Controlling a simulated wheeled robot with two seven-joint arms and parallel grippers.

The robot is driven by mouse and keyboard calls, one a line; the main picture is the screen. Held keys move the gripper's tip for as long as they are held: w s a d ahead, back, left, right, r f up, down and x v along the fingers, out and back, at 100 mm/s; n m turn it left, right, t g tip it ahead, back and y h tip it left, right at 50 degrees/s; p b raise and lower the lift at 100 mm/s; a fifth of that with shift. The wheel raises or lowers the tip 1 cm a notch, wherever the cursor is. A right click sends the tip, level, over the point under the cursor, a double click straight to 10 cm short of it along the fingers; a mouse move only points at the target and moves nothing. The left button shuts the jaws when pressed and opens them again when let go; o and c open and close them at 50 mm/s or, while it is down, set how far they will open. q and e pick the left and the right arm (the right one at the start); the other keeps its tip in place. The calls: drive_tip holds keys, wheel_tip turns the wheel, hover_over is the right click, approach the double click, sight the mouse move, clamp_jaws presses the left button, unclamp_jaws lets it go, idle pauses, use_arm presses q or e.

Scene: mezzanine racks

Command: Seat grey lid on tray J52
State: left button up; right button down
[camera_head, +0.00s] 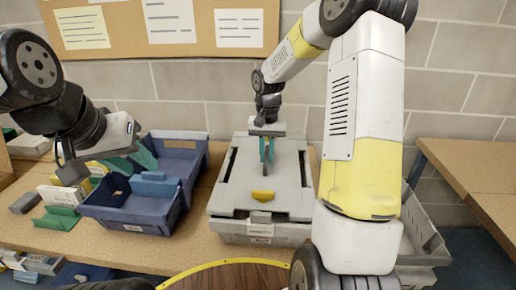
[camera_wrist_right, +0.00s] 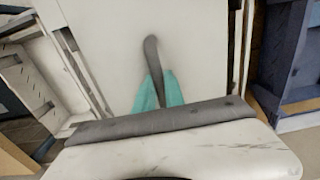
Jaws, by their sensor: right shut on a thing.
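The grey lid (camera_head: 240,178) is a pale flat plate over the grey tray (camera_head: 285,232), with dark gaps along its left and right sides. I cannot tell whether its edges touch the tray's rim. A small label (camera_head: 260,228) on the tray's front is too small to read. My right gripper (camera_head: 267,152) is shut on the lid's upright dark handle, its teal fingers pinching it. In the right wrist view the handle (camera_wrist_right: 153,55) rises between the teal fingers (camera_wrist_right: 158,92) above the lid (camera_wrist_right: 115,45). My left gripper (camera_head: 130,163) hangs open and empty near the blue bins.
Blue bins (camera_head: 133,217) stand left of the tray on the wooden bench. Boxes and a green holder (camera_head: 57,219) lie further left. Another grey tray (camera_head: 424,232) is partly hidden behind my right arm. A wooden table (camera_head: 470,170) stands at the right.

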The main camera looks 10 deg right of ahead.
drive_tip(key=shift+f, duration=0.45)
idle(0.5)
drive_tip(key=c, duration=1.7)
unclamp_jaws()
drive_tip(key=shift+f, duration=0.1)
drive_tip(key=shift+r, duration=5.55)
drive_tip(key=shift+s+r, duration=0.15)
drive_tip(key=s+a+r+n+t+y, duration=0.1)
drive_tip(key=s+r+n+t, duration=0.1)
drive_tip(key=s, duration=1)
drive_tip(key=s+a+r+n+t+y, duration=0.1)
drive_tip(key=s+r+t, duration=0.3)
drive_tip(key=s, duration=0.8)
drive_tip(key=shift+r+n, duration=0.4)
drive_tip(key=shift+r, duration=0.3)
